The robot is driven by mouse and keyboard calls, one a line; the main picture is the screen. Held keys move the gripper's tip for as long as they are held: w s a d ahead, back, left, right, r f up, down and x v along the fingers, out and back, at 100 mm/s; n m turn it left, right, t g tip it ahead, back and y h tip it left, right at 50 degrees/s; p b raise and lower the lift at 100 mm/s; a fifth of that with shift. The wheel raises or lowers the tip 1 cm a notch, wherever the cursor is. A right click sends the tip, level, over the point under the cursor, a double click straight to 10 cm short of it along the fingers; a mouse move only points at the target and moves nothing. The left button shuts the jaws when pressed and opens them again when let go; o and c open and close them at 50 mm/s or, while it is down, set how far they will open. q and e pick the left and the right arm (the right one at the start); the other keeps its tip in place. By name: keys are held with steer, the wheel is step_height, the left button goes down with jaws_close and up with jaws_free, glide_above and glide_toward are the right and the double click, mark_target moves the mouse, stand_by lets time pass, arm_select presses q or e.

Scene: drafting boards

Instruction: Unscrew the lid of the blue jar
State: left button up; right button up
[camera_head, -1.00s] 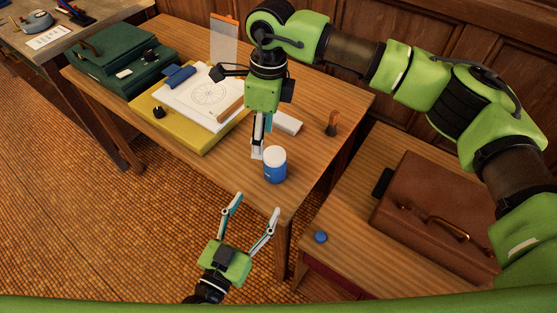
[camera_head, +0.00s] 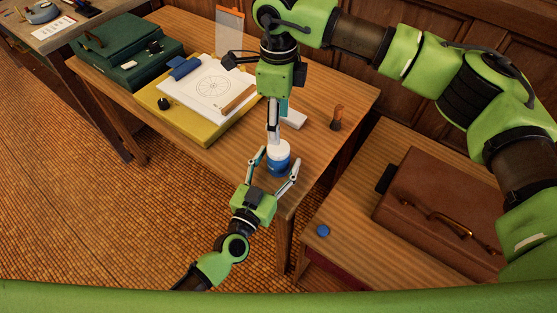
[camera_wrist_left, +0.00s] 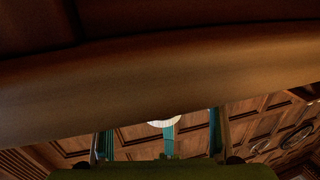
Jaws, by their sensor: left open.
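The blue jar (camera_head: 278,168) stands upright near the front corner of the wooden table, with a white lid (camera_head: 280,149) on top. My left gripper (camera_head: 279,158) is open, its two fingers spread on either side of the jar body. My right gripper (camera_head: 274,140) points down at the lid's far left edge. Its fingers overlap in this view, so I cannot tell its opening or contact. In the left wrist view, a white sliver of the lid (camera_wrist_left: 163,124) shows between my fingers; a brown surface hides the rest.
A yellow board (camera_head: 180,119) with a drawing sheet (camera_head: 208,86), a green case (camera_head: 128,58) and a dark stamp with an orange handle (camera_head: 337,117) are on the table. A blue disc (camera_head: 323,231) and a brown briefcase (camera_head: 440,205) lie on the right-hand table.

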arm_select(q)
steer(key=shift+w+d, duration=0.15)
steer(key=shift+w, duration=0.2)
